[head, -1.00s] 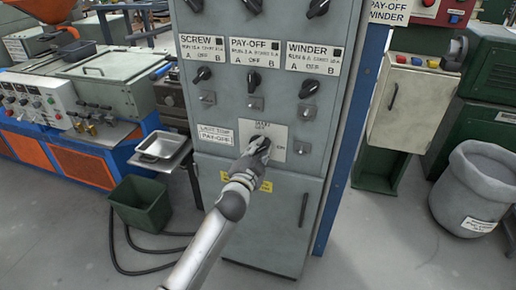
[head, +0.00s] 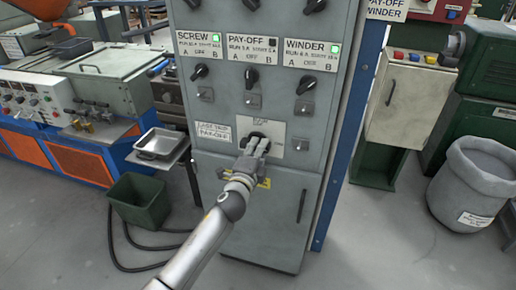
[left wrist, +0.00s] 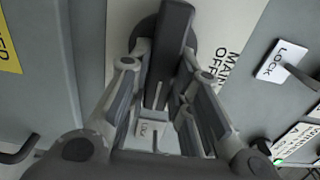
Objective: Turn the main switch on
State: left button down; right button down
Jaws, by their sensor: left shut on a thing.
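The main switch is a dark rotary knob (left wrist: 176,30) on a pale plate (head: 276,128), low on the front of the grey cabinet (head: 225,120). In the left wrist view its bar-shaped handle stands between my fingers, with part of a MAIN and OFF label beside it. My left gripper (head: 259,144) is shut on the handle; it also shows in the left wrist view (left wrist: 166,62). The gripper hides much of the knob in the head view, so its exact angle is hard to read. My right gripper is not in view.
Green lamps glow on the SCREW (head: 228,36) and WINDER (head: 333,50) panels; the PAY-OFF lamp (head: 272,44) is dark. A green bin (head: 139,200) and a metal tray (head: 159,143) stand left of the cabinet. A grey bin (head: 473,185) stands at right.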

pick_arm(q)
jog(key=shift+f, duration=0.1)
dwell(0.5)
jog(key=c, duration=1.3)
grip_release()
jog(key=v, duration=1.2)
